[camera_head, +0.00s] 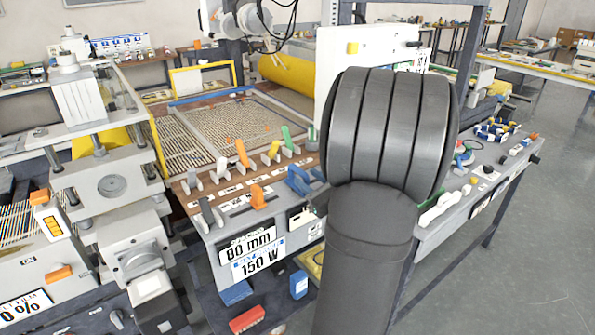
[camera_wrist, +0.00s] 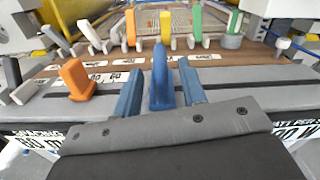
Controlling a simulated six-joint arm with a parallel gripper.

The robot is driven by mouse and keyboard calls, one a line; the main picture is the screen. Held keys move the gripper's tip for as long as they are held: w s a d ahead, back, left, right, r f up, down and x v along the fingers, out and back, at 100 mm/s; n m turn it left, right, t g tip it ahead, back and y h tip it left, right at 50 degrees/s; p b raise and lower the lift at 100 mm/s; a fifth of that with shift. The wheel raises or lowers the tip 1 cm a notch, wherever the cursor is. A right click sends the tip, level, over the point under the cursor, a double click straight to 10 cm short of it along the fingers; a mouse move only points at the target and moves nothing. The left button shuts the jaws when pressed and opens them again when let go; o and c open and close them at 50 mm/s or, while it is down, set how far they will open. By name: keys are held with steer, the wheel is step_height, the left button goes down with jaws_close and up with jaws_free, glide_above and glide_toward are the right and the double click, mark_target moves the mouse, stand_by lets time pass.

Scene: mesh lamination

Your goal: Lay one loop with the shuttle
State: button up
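In the wrist view my gripper (camera_wrist: 161,66) has two blue fingers set apart, with a darker blue upright handle (camera_wrist: 160,80) between them. A gap shows on each side of the handle, so the fingers are around it without visibly clamping it. I cannot tell whether this handle is the shuttle. In the head view the blue fingers and handle show as one small cluster (camera_head: 303,181) at the panel, beside my large dark arm. The mesh bed (camera_head: 240,126) lies behind the panel, with pale strands and orange bits on it; the wrist view shows it at the top.
Orange (camera_wrist: 130,27), yellow (camera_wrist: 165,26) and green (camera_wrist: 196,23) levers stand behind the handle. An orange slider (camera_wrist: 76,80) sits to the left. A grey press (camera_head: 112,185) stands left of the panel. A white upright plate (camera_head: 340,62) stands behind my arm.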

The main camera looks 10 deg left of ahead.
mark_target(303, 175)
steer(key=x, duration=0.5)
steer(key=shift+w+a, duration=0.25)
steer(key=shift+w, duration=0.05)
jaws_close()
